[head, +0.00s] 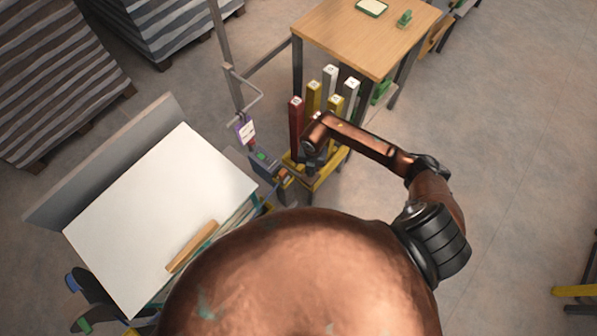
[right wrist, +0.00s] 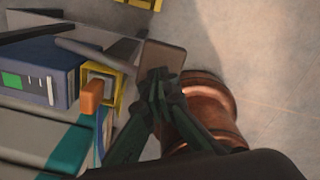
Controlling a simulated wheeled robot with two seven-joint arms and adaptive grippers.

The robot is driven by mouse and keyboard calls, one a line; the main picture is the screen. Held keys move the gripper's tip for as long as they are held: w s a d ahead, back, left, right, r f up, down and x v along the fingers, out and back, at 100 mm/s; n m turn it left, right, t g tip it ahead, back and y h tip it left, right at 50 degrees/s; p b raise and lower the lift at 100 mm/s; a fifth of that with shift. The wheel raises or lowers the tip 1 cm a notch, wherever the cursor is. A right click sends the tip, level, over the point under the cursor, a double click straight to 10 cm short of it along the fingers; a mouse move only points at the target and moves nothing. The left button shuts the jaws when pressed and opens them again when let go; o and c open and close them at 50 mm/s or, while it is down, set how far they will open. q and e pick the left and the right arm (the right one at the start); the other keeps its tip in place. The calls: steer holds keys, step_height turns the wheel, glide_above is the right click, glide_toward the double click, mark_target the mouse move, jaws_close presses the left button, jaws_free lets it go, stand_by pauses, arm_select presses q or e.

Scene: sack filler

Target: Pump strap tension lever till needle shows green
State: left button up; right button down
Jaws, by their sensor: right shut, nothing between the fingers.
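A blue-grey box with a green patch (head: 262,156) stands at the right end of the white-topped table. In the right wrist view the box (right wrist: 45,85) shows its green field and pale marks; I cannot make out a needle. An orange block (right wrist: 92,97) sits beside it, by a yellow square frame. A flat brown plate (right wrist: 164,57) lies just beyond my fingertips; I cannot tell whether it is the lever's end or touches them. My right gripper (right wrist: 156,80) is shut and empty, right of the box. In the head view it is mostly hidden under my arm.
The white-topped table (head: 150,215) carries a wooden bar (head: 192,246). A yellow stand with red, yellow and white posts (head: 296,125) is close to my right forearm. A wooden table (head: 365,35) stands behind. Striped stacks fill the upper left.

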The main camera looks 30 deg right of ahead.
arm_select(q)
step_height(320, 180, down, 6)
steer(key=s+r+b, duration=0.1)
steer(key=s+b, duration=0.1)
steer(key=b, duration=0.3)
arm_select(e)
step_height(320, 180, down, 10)
steer(key=shift+r, duration=0.2)
step_height(320, 180, up, 10)
steer(key=p, duration=0.8)
arm_select(q)
step_height(320, 180, up, 8)
steer(key=w, duration=0.2)
steer(key=shift+w+f, duration=0.15)
steer(key=shift+w, duration=0.05)
arm_select(e)
steer(key=shift+f, duration=0.1)
arm_select(q)
steer(key=shift+f, duration=0.1)
arm_select(e)
steer(key=shift+f, duration=0.1)
